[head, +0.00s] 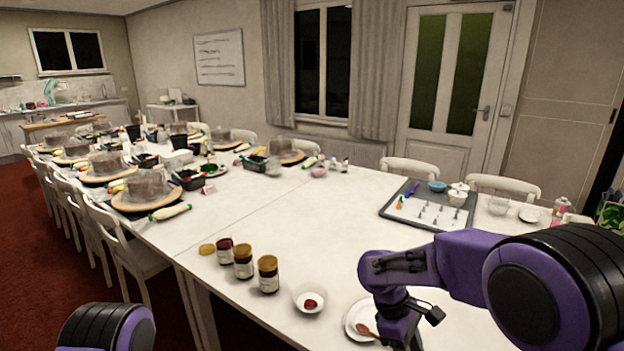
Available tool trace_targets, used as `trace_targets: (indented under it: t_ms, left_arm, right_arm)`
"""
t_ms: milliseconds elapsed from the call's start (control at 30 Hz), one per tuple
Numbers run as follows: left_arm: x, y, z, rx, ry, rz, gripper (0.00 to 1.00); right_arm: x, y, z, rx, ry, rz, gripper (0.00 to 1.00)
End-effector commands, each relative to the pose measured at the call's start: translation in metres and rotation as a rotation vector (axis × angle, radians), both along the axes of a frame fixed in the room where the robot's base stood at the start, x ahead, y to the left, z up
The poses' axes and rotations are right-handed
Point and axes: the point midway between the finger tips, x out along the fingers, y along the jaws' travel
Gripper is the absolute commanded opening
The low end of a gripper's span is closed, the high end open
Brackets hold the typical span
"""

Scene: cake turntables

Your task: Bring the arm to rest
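My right arm (450,262) reaches in from the right over the white table. Its gripper (402,338) points down at the bottom edge of the head view, beside a white saucer (354,312). The fingertips are cut off or hidden, so I cannot tell whether it is open, shut or holding anything. A reddish-brown spoon (366,329) lies at the saucer, its right end near or behind the gripper. Part of my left arm (106,328) shows at the bottom left; its gripper is out of view.
A white bowl with red contents (309,299) and several dark jars (268,274) stand left of the saucer. A grey tray (396,198) with piping tips lies beyond my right arm. Cakes on turntables (147,190) line the far left. The table's middle is clear.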

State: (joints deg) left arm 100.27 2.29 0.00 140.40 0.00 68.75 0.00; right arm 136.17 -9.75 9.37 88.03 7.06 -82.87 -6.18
Motion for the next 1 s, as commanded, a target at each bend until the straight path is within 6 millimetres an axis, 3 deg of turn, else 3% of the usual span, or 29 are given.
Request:
trace_targets:
  t_ms: [267,567,700,800,900,1000]
  left_arm:
    - [0.001,0.0,-0.003,0.0,-0.001,0.0,0.96]
    - [0.0,0.0,-0.008,0.0,0.0,0.0,0.96]
    - [0.0,0.0,-0.012,0.0,0.0,0.0,0.96]
    - [0.0,0.0,-0.015,0.0,0.0,0.0,0.96]
    - [0.0,0.0,-0.018,0.0,0.0,0.0,0.96]
    - [0.0,0.0,-0.02,0.0,0.0,0.0,0.96]
  right_arm:
    - [-0.019,0.004,-0.064,0.092,-0.056,-0.147,0.39]
    - [-0.065,0.01,-0.169,0.217,-0.192,-0.46,0.39]
    - [-0.111,0.001,-0.23,0.254,-0.319,-0.72,0.39]
    - [-0.151,-0.016,-0.263,0.245,-0.445,-0.922,0.39]
    - [-0.192,-0.041,-0.279,0.206,-0.588,-1.104,0.39]
    - [-0.231,-0.067,-0.28,0.147,-0.732,-1.244,0.39]
